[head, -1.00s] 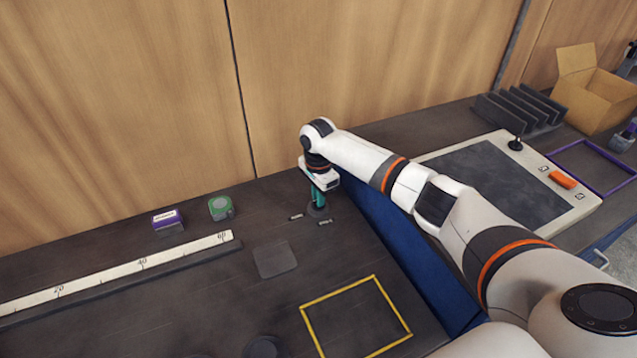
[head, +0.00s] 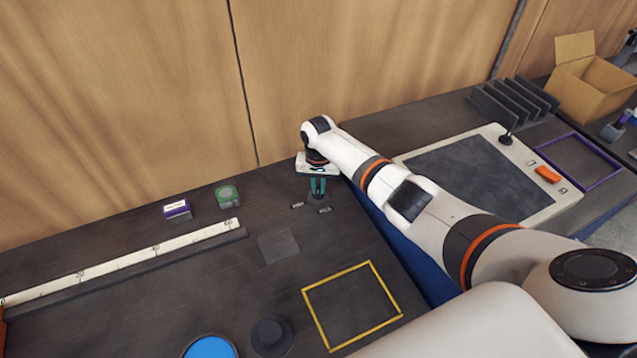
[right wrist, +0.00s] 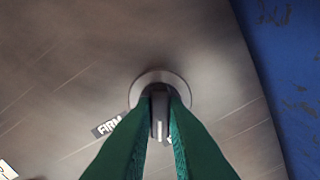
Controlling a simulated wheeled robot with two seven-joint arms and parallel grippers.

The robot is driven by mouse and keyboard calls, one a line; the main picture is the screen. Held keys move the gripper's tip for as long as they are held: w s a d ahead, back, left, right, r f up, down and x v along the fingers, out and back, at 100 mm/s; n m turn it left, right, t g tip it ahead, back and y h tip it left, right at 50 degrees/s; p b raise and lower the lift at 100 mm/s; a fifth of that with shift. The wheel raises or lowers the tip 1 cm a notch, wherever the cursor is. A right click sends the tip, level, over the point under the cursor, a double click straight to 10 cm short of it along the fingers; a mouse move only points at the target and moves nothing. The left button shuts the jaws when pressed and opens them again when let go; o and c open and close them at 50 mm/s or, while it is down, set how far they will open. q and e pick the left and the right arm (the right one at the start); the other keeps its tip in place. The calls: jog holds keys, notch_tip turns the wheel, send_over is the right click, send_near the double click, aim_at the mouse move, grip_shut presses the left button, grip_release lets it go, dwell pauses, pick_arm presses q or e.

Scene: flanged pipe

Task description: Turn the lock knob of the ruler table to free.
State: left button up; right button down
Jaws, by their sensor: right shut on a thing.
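The lock knob (right wrist: 159,114) is a grey bar on a round base, seen in the right wrist view between my green fingertips. My right gripper (right wrist: 161,98) is shut on it from above. In the head view my right gripper (head: 318,188) stands at the far edge of the dark ruler table (head: 215,270), its fingers down on the knob's base (head: 318,201). A small label reading "FIRM" (right wrist: 106,127) lies left of the knob in the wrist view. A second label is mostly hidden behind a finger. My left gripper is not in view.
A white ruler (head: 120,262) lies along the table's left part. A purple-and-white block (head: 177,209) and a green tape measure (head: 228,196) stand behind it. A yellow square outline (head: 352,305) is at the front right. A blue disc (head: 210,347) shows at the bottom edge.

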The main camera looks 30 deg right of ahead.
aim_at(319, 189)
jog(key=n, duration=0.6)
jog(key=shift+p, duration=0.3)
dwell(0.4)
jog(key=c, duration=1.4)
grip_release()
jog(key=shift+c, duration=0.2)
notch_tip(319, 189, up, 12)
jog(key=b, duration=0.1)
